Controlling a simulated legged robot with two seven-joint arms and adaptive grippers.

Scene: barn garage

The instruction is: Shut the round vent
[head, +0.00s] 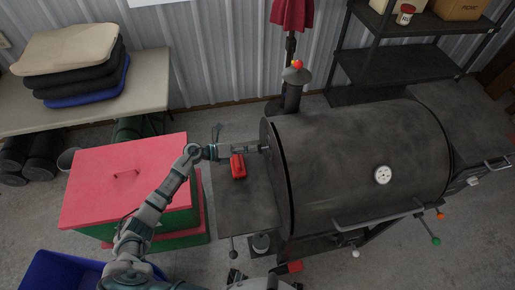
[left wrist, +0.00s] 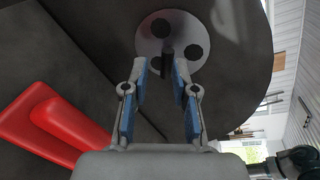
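The round vent (left wrist: 148,45) is a pale metal disc on the dark end wall of the smoker (head: 355,160). Dark round holes show in the disc, and a dark knob (left wrist: 168,60) stands out from it. My left gripper (head: 262,149) reaches to the smoker's left end. In the left wrist view my left gripper (left wrist: 161,72) is open, its blue-padded fingers either side of the knob, with gaps visible; contact cannot be told. In the head view the vent's face is turned away and hidden. My right gripper is not in view.
A red object (head: 238,167) lies on the smoker's side shelf (head: 240,205), beneath my left forearm. A red-lidded green box (head: 110,190) and a blue bin (head: 45,270) are at left. A chimney (head: 292,90) rises behind the smoker's left end.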

